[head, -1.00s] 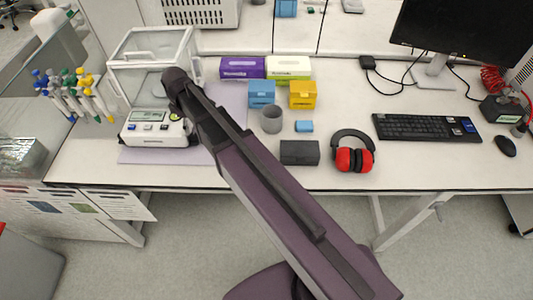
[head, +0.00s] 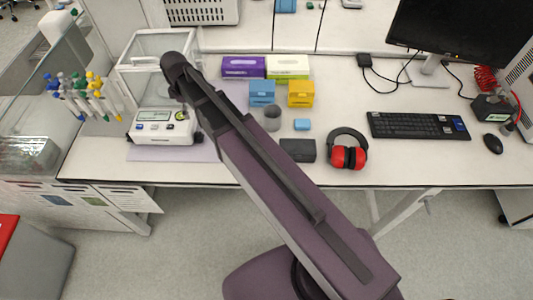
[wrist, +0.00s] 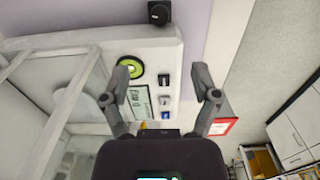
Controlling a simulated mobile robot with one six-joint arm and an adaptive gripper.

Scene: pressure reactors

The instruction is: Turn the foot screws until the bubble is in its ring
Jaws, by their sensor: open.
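The white balance (head: 150,139) with its glass draft shield stands at the left of the bench; its front panel also shows in the wrist view (wrist: 110,38). A round yellow-green bubble level (wrist: 130,68) with a dark rim sits on the panel beside the display (wrist: 138,101). The bubble's place in its ring is too small to tell. One black foot screw (wrist: 158,12) sticks out past the balance's corner, apart from my gripper.
A pipette stand (head: 85,98) is left of the balance. Purple (head: 243,67) and white-green boxes, blue and yellow boxes, a grey cup (head: 272,118) and a dark box (head: 298,150) stand to its right. The glass draft shield (wrist: 50,95) is close to my gripper's left side.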

